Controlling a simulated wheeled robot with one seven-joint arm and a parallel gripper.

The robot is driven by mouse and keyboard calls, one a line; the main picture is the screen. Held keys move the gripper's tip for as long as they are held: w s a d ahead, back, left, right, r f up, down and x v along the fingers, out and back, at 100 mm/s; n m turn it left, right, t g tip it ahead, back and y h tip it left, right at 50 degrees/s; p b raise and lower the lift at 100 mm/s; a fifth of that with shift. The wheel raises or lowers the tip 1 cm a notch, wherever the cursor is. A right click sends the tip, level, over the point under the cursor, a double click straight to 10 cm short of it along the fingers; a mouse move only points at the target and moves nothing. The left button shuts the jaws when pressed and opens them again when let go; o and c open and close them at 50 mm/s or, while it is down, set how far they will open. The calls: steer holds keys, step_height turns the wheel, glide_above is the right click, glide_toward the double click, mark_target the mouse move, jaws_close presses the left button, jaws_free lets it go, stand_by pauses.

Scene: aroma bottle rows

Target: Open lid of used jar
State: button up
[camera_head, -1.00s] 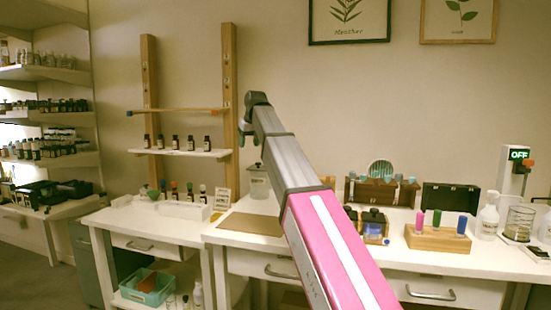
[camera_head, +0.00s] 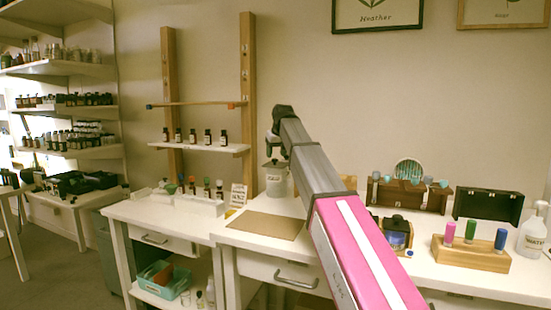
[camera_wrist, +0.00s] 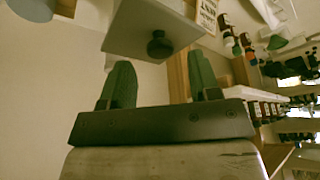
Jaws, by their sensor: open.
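A pale jar (camera_head: 276,182) with a dark knob on its lid stands at the back of the bench in the head view, just left of my arm. Its label is too small to read. In the wrist view a pale square lid (camera_wrist: 135,32) with a round dark knob (camera_wrist: 159,46) shows ahead of my gripper. My gripper (camera_wrist: 162,80) is open, its two green fingers apart, with the knob beyond the gap between them and nothing held. In the head view the fingers are mostly hidden at the arm's far end, above the jar.
A brown board (camera_head: 266,225) lies before the jar. A small sign (camera_head: 238,195) and a white bottle rack (camera_head: 200,205) stand to its left. A wooden post (camera_head: 248,90) rises behind. A wooden tube stand (camera_head: 470,252) and a dark open box (camera_head: 488,205) are at the right.

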steer(key=shift+x, duration=1.25)
